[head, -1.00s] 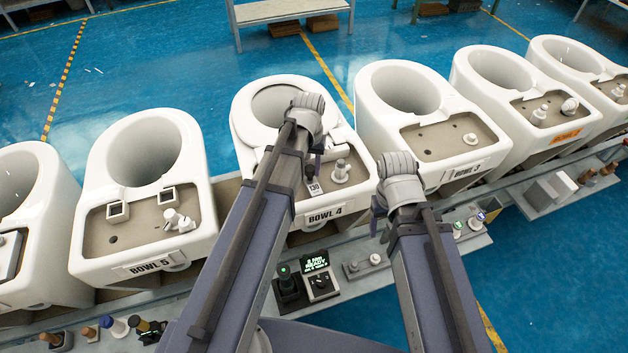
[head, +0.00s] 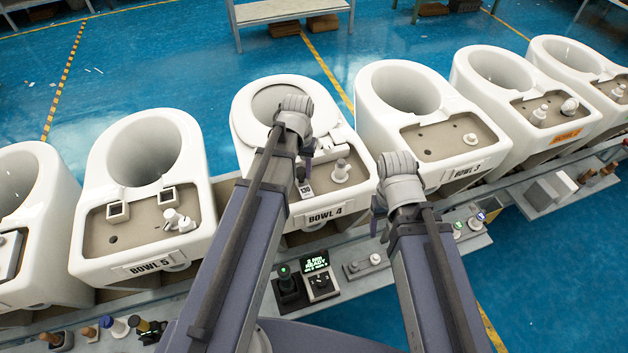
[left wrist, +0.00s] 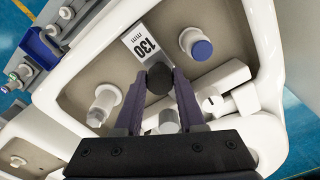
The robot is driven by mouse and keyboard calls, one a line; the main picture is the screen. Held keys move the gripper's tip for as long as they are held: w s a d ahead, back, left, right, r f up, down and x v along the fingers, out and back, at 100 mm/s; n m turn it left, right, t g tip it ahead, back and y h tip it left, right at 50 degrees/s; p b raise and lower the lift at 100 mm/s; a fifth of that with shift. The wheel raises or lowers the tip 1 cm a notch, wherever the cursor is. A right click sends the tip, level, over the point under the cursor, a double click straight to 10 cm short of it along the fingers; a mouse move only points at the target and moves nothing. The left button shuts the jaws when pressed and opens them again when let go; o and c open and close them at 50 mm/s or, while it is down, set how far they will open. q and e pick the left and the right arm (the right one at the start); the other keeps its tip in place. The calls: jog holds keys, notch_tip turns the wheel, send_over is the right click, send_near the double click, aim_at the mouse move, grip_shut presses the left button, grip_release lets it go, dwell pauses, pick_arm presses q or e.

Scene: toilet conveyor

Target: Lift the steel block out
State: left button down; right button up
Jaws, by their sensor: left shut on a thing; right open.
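The steel block, with a "130 mm" label plate (left wrist: 140,42) and a black round knob (left wrist: 159,78), is in the tank recess of Bowl 4 (head: 325,216). My left gripper (left wrist: 161,82) is shut on the knob, one finger on each side. In the head view the label (head: 306,190) shows just below my left gripper (head: 306,165); my wrist hides most of the block. I cannot tell whether the block's underside touches the recess floor. My right gripper (head: 378,218) is open and empty, low beside Bowl 4's right edge, its fingers barely visible.
In the recess, a fitting with a blue cap (left wrist: 201,49), a white fitting (left wrist: 103,104) and white bar-like parts (left wrist: 222,90) stand close to my left fingers. Bowl 3 (head: 468,168) and Bowl 5 (head: 150,268) flank Bowl 4. A control box with a lit display (head: 316,262) stands in front.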

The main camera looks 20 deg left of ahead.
aim_at(301, 170)
dwell(0.3)
pick_arm(q)
jog(key=shift+r+p, duration=2.75)
